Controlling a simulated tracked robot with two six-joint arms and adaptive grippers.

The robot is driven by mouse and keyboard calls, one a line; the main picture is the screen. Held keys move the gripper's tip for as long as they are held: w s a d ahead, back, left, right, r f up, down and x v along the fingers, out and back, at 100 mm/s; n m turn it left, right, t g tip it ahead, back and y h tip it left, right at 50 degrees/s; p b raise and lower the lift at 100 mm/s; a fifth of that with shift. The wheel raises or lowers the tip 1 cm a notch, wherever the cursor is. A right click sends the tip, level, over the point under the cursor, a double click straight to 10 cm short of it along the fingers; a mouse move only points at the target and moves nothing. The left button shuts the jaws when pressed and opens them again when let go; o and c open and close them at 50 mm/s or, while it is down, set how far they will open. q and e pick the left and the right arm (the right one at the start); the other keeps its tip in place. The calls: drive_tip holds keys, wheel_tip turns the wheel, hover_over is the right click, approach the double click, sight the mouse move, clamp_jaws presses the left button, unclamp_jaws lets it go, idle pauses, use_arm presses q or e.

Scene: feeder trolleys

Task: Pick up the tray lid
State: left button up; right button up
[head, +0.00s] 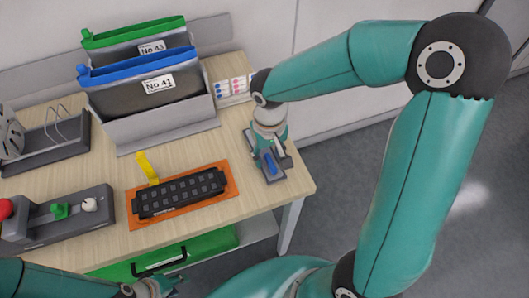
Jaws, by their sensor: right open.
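A black slab with rows of square pockets (180,194) lies on an orange mat (205,206) near the table's front edge. It may be the tray or its lid; I cannot tell a separate lid apart. My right gripper (268,158) points down over a small dark grey holder (274,179) at the table's right end. It is open, and a blue piece (270,166) shows by its fingers; contact is unclear. My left gripper (164,285) is at the bottom edge of the view, below the table front, partly cut off, its fingers unclear.
A grey rack (170,132) at the back holds bags labelled No 43 (135,42) and No 41 (145,85). A yellow tag (147,167) stands behind the slab. A control box (60,218) is at left. A green case (195,250) lies beneath the tabletop.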

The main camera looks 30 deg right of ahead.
sight(268, 157)
drive_tip(key=shift+f, duration=0.25)
drive_tip(key=shift+s, duration=0.1)
clamp_jaws()
drive_tip(key=shift+r, duration=0.1)
drive_tip(key=shift+r, duration=0.5)
wheel_tip(268, 157, up, 19)
drive_tip(key=shift+p, duration=0.4)
